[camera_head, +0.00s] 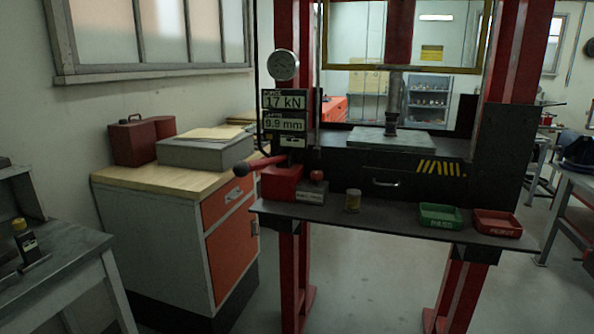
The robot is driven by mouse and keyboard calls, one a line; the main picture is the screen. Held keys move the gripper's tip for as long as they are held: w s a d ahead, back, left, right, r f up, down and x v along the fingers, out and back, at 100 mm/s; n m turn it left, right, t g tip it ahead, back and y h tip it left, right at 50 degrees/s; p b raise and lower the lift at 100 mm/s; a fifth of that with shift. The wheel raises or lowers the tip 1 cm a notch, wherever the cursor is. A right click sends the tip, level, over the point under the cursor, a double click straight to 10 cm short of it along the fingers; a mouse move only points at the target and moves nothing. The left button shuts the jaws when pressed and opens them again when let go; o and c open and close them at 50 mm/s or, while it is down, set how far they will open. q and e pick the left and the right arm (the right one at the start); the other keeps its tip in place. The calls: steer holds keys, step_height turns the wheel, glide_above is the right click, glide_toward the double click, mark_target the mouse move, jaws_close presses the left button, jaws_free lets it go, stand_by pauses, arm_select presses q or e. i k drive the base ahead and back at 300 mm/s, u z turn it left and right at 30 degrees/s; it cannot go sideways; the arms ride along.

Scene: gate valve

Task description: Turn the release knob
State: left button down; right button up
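A red press frame stands in the middle, with a dark bed. Just right of the block is a small round red knob (316,175), likely the release knob. It sits above a grey block (311,196) with a small label too small to read. Neither of my grippers is in view.
The front shelf (385,222) holds a small tan cylinder (353,200), a green tray (440,217) and a red tray (497,223). A gauge (284,65) and a display (285,113) reading 17 kN stand above. A cabinet (180,240) is left. Floor in front is clear.

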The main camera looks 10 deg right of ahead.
mark_target(317, 176)
steer(key=u, duration=0.8)
steer(key=i, duration=1.4)
steer(key=z, duration=0.5)
